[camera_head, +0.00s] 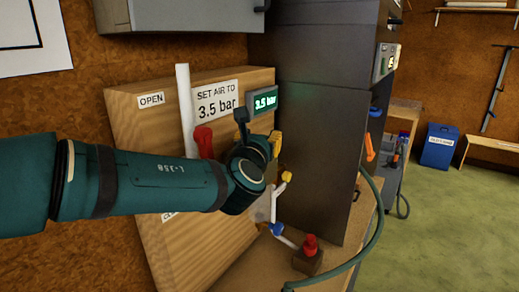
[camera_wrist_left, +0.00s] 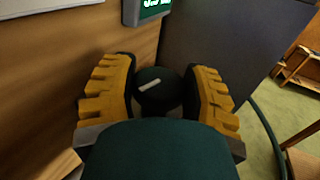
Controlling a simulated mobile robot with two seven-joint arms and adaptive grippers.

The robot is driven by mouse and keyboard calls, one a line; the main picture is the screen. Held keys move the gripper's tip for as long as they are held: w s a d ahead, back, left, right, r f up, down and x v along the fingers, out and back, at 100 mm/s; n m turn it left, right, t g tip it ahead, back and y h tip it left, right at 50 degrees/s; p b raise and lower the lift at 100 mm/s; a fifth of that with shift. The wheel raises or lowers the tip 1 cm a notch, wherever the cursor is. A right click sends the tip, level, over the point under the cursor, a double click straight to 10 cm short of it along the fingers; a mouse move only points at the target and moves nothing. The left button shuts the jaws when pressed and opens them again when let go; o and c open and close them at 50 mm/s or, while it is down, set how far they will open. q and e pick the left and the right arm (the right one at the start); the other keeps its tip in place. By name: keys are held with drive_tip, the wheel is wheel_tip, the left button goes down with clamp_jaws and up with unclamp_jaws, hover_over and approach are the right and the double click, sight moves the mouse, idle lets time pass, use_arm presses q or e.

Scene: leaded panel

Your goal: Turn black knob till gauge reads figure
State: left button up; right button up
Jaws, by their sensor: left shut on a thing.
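The digital gauge (camera_head: 264,101) on the wooden panel reads 3.5 bar in green. The sign (camera_head: 217,101) beside it says "SET AIR TO 3.5 bar". In the left wrist view the gauge (camera_wrist_left: 150,10) is cut off by the top edge. The black knob (camera_wrist_left: 158,88) sits below it, with a white pointer mark slanting across its face. My left gripper (camera_wrist_left: 158,92) is shut on the knob, one yellow finger on each side. In the head view, my left gripper (camera_head: 274,146) is in front of the panel below the gauge and hides the knob. My right gripper is out of view.
A red handle (camera_head: 204,140) and white upright bar (camera_head: 185,105) are on the panel (camera_head: 140,100) behind my left arm. A dark cabinet (camera_head: 310,140) stands right of the panel. A red-topped block (camera_head: 309,255) and green hose (camera_head: 372,230) are below right.

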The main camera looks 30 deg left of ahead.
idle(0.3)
use_arm(q)
drive_tip(key=o, duration=1.2)
drive_tip(key=shift+c, duration=0.2)
drive_tip(key=v, duration=0.7)
drive_tip(key=shift+s, duration=0.25)
drive_tip(key=shift+d, duration=0.1)
